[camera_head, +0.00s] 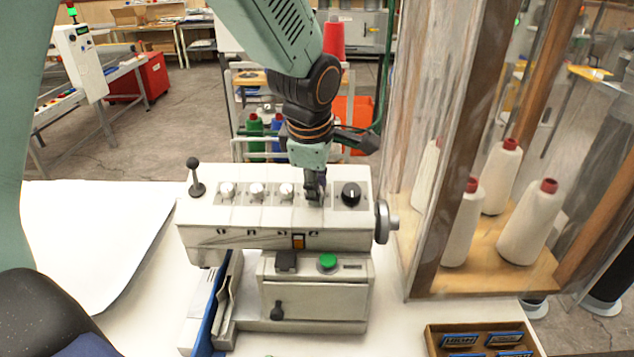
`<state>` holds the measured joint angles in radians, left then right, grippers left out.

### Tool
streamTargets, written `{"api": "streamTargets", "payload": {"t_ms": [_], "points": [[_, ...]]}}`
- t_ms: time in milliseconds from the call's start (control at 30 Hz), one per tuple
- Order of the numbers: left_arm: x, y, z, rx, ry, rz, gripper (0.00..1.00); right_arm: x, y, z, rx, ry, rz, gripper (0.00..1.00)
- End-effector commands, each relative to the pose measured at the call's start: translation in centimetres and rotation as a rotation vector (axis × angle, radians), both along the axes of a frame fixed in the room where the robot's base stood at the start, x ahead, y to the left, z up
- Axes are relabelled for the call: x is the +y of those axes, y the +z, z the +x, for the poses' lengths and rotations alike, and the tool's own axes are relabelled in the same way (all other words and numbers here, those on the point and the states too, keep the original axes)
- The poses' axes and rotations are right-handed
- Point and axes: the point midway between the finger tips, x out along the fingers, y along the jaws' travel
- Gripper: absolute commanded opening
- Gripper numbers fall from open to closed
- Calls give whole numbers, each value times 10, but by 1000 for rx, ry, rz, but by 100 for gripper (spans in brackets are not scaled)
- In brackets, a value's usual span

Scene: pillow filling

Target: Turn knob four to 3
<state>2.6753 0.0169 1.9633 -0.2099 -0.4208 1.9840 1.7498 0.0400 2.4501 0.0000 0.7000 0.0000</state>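A pale grey control box (290,240) stands on the white table, with a row of white knobs on its top: the first (227,189), the second (257,190) and the third (287,191). A larger black knob (351,194) is at the right end. My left gripper (315,196) points down from above at the fourth place in the row, between the third white knob and the black knob. Its dark fingers look close together and hide knob four, so its setting and whether the fingers grip it cannot be told. My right gripper is not in view.
A black lever (195,178) stands at the box's left end, and a grey handwheel (384,222) is at its right. A green button (327,262) is on the lower front. Thread cones (527,222) stand behind a wooden-framed panel to the right.

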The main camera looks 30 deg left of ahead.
Motion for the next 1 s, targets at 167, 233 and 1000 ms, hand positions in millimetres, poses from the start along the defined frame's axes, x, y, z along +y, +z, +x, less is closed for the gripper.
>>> {"api": "streamTargets", "payload": {"t_ms": [167,233,1000], "points": [[0,0,0,1,0,0,15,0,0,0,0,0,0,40],[0,0,0,0,0,0,9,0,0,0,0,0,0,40],[0,2,0,29,-187,62,0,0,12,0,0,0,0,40]]}}
